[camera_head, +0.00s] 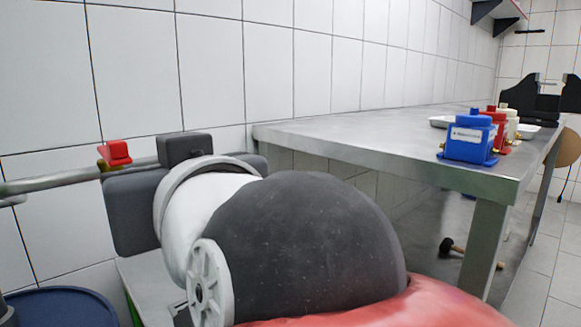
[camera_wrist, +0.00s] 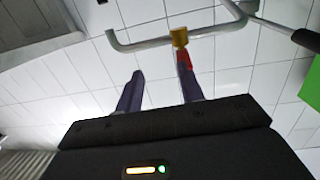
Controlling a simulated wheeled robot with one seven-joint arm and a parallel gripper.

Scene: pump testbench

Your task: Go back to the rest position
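My gripper (camera_wrist: 160,78) shows in the wrist view with its two dark fingers spread apart and nothing visible between them. A red valve handle (camera_wrist: 184,60) on a brass fitting (camera_wrist: 180,38) appears just beyond the tip of the right finger. I cannot tell whether they touch. In the head view the red handle (camera_head: 116,152) sits on a grey pipe (camera_head: 70,182) along the tiled wall at the left. My arm fills the lower middle of the head view, and the gripper's fingers cannot be made out there.
A metal table (camera_head: 350,142) stands along the wall. A blue pump (camera_head: 468,140), a red pump (camera_head: 499,124) and a pale one (camera_head: 511,122) stand near its right edge. A hammer (camera_head: 452,248) lies on the lower shelf. A blue round container (camera_head: 60,308) is at lower left.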

